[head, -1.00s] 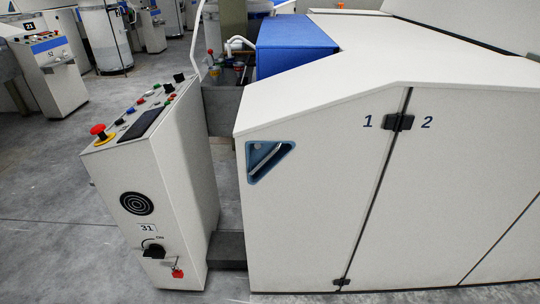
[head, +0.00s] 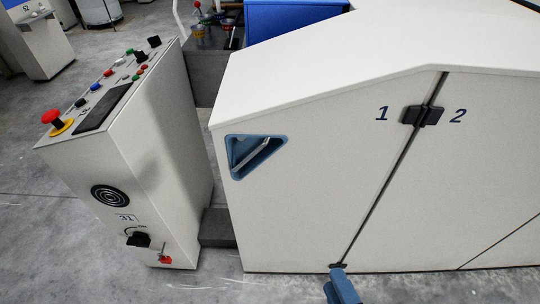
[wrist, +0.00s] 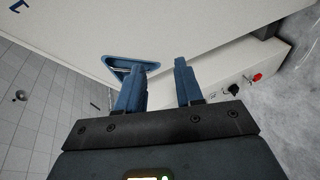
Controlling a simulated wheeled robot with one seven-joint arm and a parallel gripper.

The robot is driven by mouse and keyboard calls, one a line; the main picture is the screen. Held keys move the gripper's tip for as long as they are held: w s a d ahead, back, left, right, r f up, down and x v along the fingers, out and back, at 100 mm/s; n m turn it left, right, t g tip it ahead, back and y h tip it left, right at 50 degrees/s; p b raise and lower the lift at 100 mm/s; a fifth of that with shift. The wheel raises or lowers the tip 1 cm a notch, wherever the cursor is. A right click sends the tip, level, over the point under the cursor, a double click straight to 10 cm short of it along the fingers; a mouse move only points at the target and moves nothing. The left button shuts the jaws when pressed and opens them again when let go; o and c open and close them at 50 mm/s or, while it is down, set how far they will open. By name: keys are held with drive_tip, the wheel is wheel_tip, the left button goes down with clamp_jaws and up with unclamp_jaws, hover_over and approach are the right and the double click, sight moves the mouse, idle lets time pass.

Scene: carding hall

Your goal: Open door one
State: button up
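Door one (head: 300,205) is the white panel left of the seam, marked "1", and looks shut, flush with the panel marked "2" (head: 480,170). Its blue triangular recessed handle (head: 256,153) with a pale bar sits at the door's upper left. In the wrist view the handle (wrist: 128,66) lies just beyond the left finger, which covers part of it. My gripper (wrist: 164,68) has its two blue fingers apart with nothing between them. In the head view only a blue finger part (head: 341,287) shows at the bottom edge, low in front of the door.
A control cabinet (head: 128,170) with a red emergency button (head: 52,118) stands left of the door, with a narrow gap between. A black hinge or latch (head: 422,115) spans the seam. Grey floor (head: 60,230) is open at the lower left.

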drive_tip(key=w+a+r+n+t, duration=0.1)
drive_tip(key=w+a+r+n, duration=0.1)
drive_tip(key=w+a+n, duration=0.8)
drive_tip(key=n+t, duration=0.2)
approach(248, 159)
drive_tip(key=w, duration=0.5)
drive_tip(key=w+a, duration=0.1)
drive_tip(key=w, duration=0.3)
drive_tip(key=shift+w+a+f, duration=0.1)
drive_tip(key=shift+a+f, duration=0.05)
drive_tip(key=shift+a, duration=0.25)
drive_tip(key=shift+w+a+y, duration=0.1)
drive_tip(key=shift+w+y, duration=0.2)
drive_tip(key=shift+w, duration=0.25)
clamp_jaws()
